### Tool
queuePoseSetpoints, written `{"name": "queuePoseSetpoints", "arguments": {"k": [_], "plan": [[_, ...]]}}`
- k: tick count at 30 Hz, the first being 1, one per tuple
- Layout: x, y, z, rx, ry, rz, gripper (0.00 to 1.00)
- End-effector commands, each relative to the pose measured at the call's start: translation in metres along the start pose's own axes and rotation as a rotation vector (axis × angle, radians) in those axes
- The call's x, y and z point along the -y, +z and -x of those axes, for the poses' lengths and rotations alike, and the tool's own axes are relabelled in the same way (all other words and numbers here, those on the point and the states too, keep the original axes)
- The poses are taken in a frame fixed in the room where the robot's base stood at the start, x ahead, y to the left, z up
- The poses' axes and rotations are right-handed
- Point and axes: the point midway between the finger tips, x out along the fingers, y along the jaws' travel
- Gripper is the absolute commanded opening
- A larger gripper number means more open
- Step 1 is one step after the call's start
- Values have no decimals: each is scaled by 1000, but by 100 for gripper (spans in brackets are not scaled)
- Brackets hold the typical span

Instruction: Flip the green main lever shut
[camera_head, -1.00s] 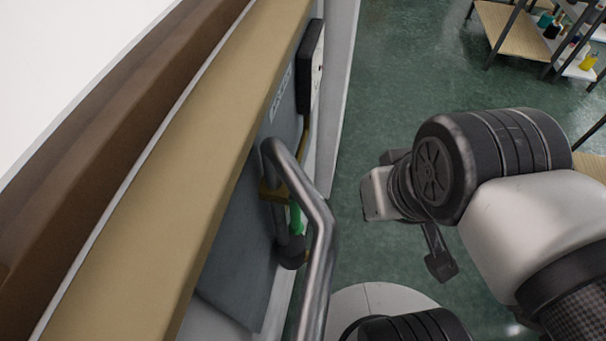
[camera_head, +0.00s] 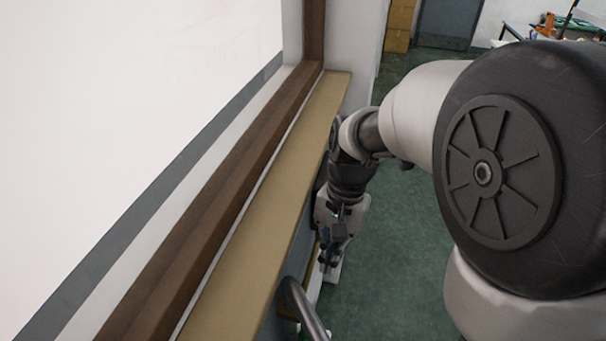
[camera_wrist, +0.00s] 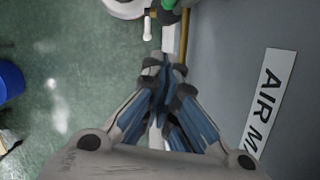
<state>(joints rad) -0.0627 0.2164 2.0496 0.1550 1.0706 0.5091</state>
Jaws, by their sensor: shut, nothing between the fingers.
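In the wrist view a green part (camera_wrist: 168,4), which looks like the main lever, shows at the top edge, mostly cut off by the frame. A brass pipe (camera_wrist: 184,40) runs down from it along the grey panel. My gripper (camera_wrist: 168,72) is shut and empty, its fingertips below the green part in the picture and in front of the pipe's lower end. I cannot tell whether they touch anything. In the head view my gripper (camera_head: 329,255) hangs beside the wall below the ledge. The lever is hidden there.
A grey panel (camera_wrist: 225,70) with a white "AIR M" sign (camera_wrist: 268,100) lies right of my gripper. A grey metal pipe (camera_head: 303,308) bends out near the wall below the wooden ledge (camera_head: 262,235). A blue bin (camera_wrist: 10,80) stands on the open green floor.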

Motion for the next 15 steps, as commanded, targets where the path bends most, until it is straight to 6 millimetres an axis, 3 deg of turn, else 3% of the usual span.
{"name": "queuePoseSetpoints", "arguments": {"k": [15], "plan": [[2,-1,-8,13,5,-11,0]]}}
